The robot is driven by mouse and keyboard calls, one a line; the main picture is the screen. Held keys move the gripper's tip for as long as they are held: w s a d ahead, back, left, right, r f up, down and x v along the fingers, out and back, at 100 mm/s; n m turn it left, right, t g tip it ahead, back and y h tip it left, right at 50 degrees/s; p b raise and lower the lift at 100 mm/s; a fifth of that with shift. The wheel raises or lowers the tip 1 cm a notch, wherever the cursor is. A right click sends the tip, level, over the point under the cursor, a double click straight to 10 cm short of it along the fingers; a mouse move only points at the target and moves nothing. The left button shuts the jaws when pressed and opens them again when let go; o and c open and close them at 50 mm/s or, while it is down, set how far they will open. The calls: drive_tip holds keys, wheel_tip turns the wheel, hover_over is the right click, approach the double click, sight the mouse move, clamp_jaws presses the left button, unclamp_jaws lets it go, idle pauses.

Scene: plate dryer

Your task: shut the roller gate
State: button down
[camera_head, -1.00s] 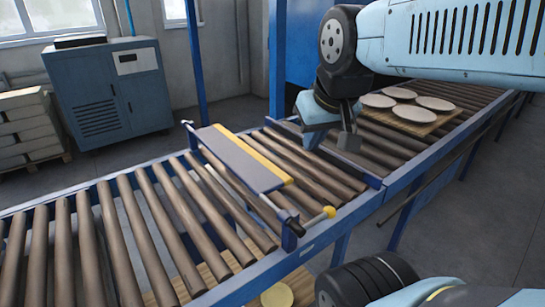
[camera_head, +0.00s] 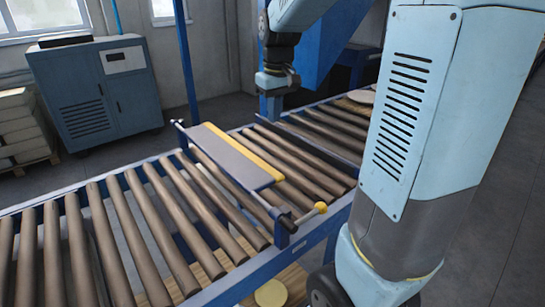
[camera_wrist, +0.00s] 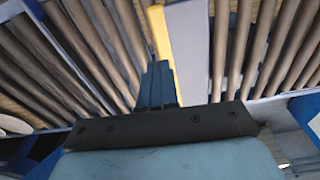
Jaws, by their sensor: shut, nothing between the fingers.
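The roller gate (camera_head: 236,158) is a grey panel with a yellow strip along one long edge, lying across the conveyor above the rollers. A lever with a yellow knob (camera_head: 320,208) sticks out at its near end. In the wrist view, the grey panel (camera_wrist: 190,50) and yellow strip (camera_wrist: 160,35) show beyond my fingers. My gripper (camera_head: 277,82) is above the far side of the conveyor, beyond the panel's far right. Its fingers (camera_wrist: 160,80) are shut and empty. I cannot tell from these views whether they touch anything.
The roller conveyor (camera_head: 128,226) runs from lower left to upper right. My arm covers much of the right side and most of a board with a plate (camera_head: 362,96). A blue cabinet (camera_head: 95,90) and a blue post (camera_head: 186,65) stand behind.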

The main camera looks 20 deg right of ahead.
drive_tip(key=shift+n+g, duration=0.4)
drive_tip(key=shift+g, duration=0.1)
drive_tip(key=w+f, duration=0.2)
drive_tip(key=w, duration=0.1)
drive_tip(key=w+d+f, duration=0.1)
drive_tip(key=shift+w+f, duration=0.15)
drive_tip(key=shift+w, duration=0.2)
wheel_tip(320, 180, down, 14)
idle(0.3)
